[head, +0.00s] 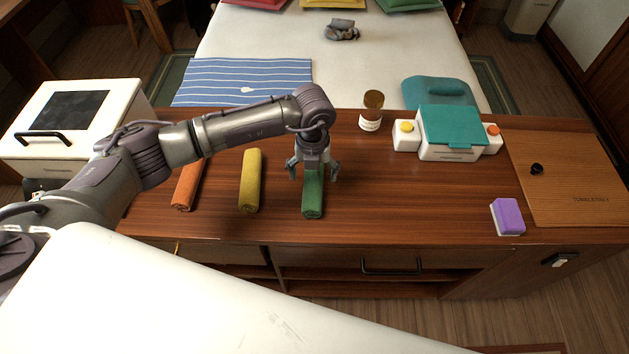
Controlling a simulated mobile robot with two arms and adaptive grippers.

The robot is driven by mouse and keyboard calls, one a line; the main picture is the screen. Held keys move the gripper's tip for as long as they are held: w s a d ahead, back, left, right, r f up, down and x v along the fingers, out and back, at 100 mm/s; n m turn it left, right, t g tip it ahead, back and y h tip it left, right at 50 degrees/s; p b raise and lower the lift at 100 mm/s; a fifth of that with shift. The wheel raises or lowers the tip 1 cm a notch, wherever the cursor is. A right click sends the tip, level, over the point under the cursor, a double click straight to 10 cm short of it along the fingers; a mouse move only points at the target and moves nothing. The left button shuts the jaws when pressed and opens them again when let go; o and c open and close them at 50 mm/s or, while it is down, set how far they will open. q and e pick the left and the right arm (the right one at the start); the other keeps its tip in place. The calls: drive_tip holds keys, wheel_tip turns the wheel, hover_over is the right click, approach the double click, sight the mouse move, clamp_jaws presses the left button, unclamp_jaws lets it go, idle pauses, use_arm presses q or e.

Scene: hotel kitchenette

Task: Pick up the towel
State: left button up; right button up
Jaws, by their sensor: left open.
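Three rolled towels lie side by side on the wooden counter in the head view. The orange towel (186,191) is at the left, partly hidden by my arm. The yellow towel (250,182) is in the middle, and the green towel (313,204) is at the right. My left gripper (314,174) points down over the far part of the green towel, with its open fingers on either side of the roll. I cannot tell whether the fingers touch it. My right gripper is not in view.
A brown jar (371,112), a white box with a teal lid (449,132), a purple sponge (508,217) and a wooden board (580,205) stand to the right. A white appliance (68,122) is at the left. The counter (410,200) right of the green towel is clear.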

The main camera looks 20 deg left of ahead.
sight(314, 179)
use_arm(q)
drive_tip(key=f, duration=0.1)
drive_tip(key=f+p, duration=0.1)
drive_tip(key=f, duration=0.1)
drive_tip(key=f+p, duration=0.1)
drive_tip(key=f, duration=0.1)
drive_tip(key=shift+w, duration=0.35)
drive_tip(key=shift+f, duration=0.25)
drive_tip(key=c, duration=1.2)
drive_tip(key=shift+c, duration=0.5)
drive_tip(key=shift+r, duration=0.15)
